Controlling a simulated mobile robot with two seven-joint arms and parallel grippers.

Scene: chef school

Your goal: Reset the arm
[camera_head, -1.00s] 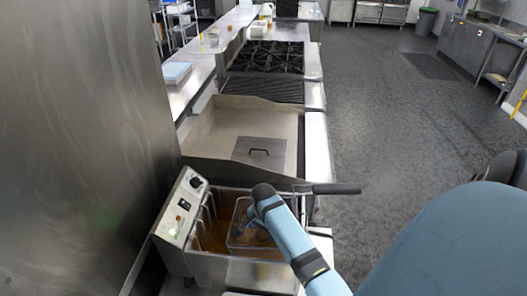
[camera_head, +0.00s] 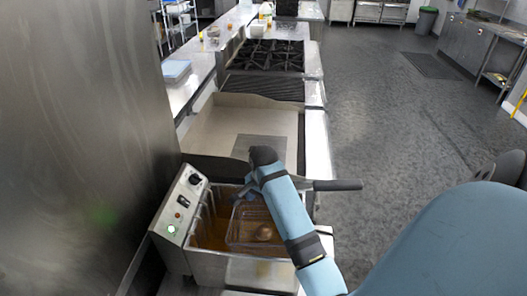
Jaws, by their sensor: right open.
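My right arm (camera_head: 290,215) reaches in from the lower right, blue with black bands. Its black wrist end is above the far side of the fryer. My right gripper (camera_head: 249,191) is partly hidden by the wrist; it is open, above the far end of the fryer basket, with nothing seen in it. The wire basket (camera_head: 233,240) sits in the deep fryer (camera_head: 206,262), with a brown roundish item (camera_head: 264,232) inside. The basket's black handle (camera_head: 340,185) points right, passing behind my arm. My left gripper is out of view.
A fryer control box (camera_head: 180,208) with a green light stands at the left. A flat griddle (camera_head: 220,125) and a black stove (camera_head: 268,56) lie beyond. A tall steel panel (camera_head: 80,140) fills the left side. The floor (camera_head: 390,130) at right is clear.

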